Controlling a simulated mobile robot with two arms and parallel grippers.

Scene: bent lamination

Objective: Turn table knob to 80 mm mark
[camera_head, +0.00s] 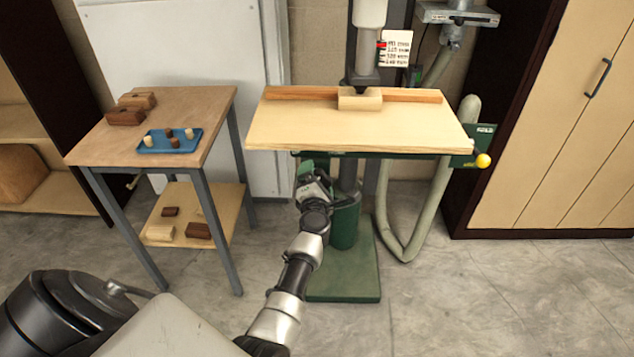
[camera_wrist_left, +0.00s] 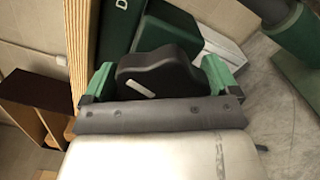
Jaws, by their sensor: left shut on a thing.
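My left gripper (camera_head: 309,178) is under the front left edge of the drill press's wooden table (camera_head: 350,128). In the left wrist view its two green fingers (camera_wrist_left: 158,78) are shut on a black lobed knob (camera_wrist_left: 160,66), one finger on each side. A pale line shows on the knob's face. A green block stands right behind the knob. In the head view the gripper hides the knob. I cannot make out a millimetre scale or an 80 mm mark. My right gripper is in neither view.
A wood block (camera_head: 360,99) lies under the drill head, before a reddish fence. A side table (camera_head: 205,120) with a blue tray (camera_head: 178,149) stands left. A grey hose hangs right of the column.

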